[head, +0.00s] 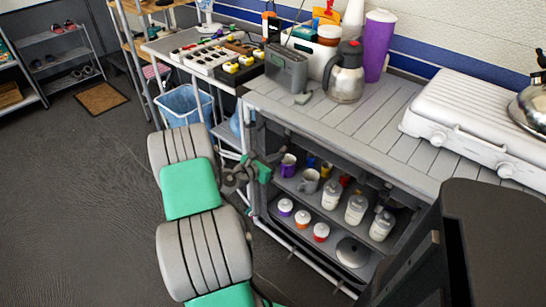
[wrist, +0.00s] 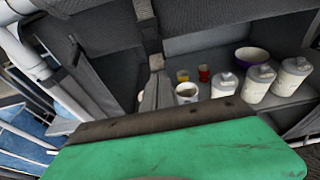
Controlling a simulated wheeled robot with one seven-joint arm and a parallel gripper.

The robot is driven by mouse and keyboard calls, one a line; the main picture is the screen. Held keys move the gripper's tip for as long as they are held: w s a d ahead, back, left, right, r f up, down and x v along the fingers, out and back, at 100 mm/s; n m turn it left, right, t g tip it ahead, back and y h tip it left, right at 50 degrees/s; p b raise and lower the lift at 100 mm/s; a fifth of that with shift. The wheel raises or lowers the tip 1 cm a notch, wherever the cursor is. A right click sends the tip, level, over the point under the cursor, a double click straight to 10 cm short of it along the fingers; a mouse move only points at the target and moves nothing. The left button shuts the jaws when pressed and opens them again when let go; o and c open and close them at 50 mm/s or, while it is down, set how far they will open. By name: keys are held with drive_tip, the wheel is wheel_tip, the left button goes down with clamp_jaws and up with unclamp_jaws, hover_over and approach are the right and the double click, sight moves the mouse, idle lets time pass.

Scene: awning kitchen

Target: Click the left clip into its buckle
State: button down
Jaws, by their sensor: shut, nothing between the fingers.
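In the wrist view a dark strap (wrist: 147,22) hangs at the front of the grey fabric cover, with a small grey clip-like piece (wrist: 156,63) at its lower end. Another dark strap (wrist: 76,52) runs at the cover's left edge. The pieces are too small to tell which is clip and which is buckle, or whether any are joined. My gripper (head: 270,160) is at the front left of the shelving under the counter; it is shut and empty.
Shelves under the counter (head: 400,123) hold a grey mug (head: 308,181), a purple cup (head: 288,165), white bottles (head: 355,209) and small jars. A blue bin (head: 187,104) stands left of the counter.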

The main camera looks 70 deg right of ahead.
drive_tip(key=shift+s+d+r, duration=0.1)
drive_tip(key=shift+r, duration=0.2)
wheel_tip(320, 180, down, 4)
drive_tip(key=b, duration=0.3)
drive_tip(key=p+v, duration=0.2)
drive_tip(key=v, duration=0.7)
drive_tip(key=shift+w+a+f+p, duration=0.2)
drive_tip(key=shift+w+a+p, duration=0.1)
drive_tip(key=shift+a, duration=0.1)
